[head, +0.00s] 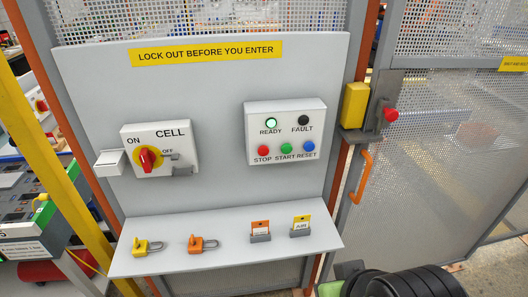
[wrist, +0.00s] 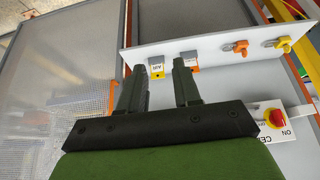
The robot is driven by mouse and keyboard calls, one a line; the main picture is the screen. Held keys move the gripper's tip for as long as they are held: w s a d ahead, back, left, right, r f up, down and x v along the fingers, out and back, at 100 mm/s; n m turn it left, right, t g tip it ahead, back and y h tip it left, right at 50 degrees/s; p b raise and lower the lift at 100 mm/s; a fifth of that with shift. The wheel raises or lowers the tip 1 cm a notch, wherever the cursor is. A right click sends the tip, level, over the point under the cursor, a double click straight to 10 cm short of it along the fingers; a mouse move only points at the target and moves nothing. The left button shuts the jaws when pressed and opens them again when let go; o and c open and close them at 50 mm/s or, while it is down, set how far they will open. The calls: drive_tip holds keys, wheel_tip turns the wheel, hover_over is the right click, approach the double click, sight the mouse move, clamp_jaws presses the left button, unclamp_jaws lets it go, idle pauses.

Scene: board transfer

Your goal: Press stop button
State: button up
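The red STOP button (head: 263,151) is at the lower left of a white control box (head: 286,108) on the grey panel. A green START button (head: 286,149) and a blue RESET button (head: 309,146) sit to its right. Above them, the READY lamp (head: 271,123) is lit pale green and the FAULT lamp (head: 303,120) is dark. My gripper (wrist: 158,66) is open and empty in the wrist view, its two fingers apart. The STOP button does not show in the wrist view. My arm shows at the bottom right of the head view, well away from the button.
A CELL switch box (head: 160,148) with a red knob is left of the control box. A shelf (head: 200,258) juts out below, with yellow (head: 140,247) and orange (head: 196,244) padlocks and two tags. A mesh door with an orange handle (head: 361,177) is at right.

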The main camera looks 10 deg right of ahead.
clamp_jaws()
idle(1.4)
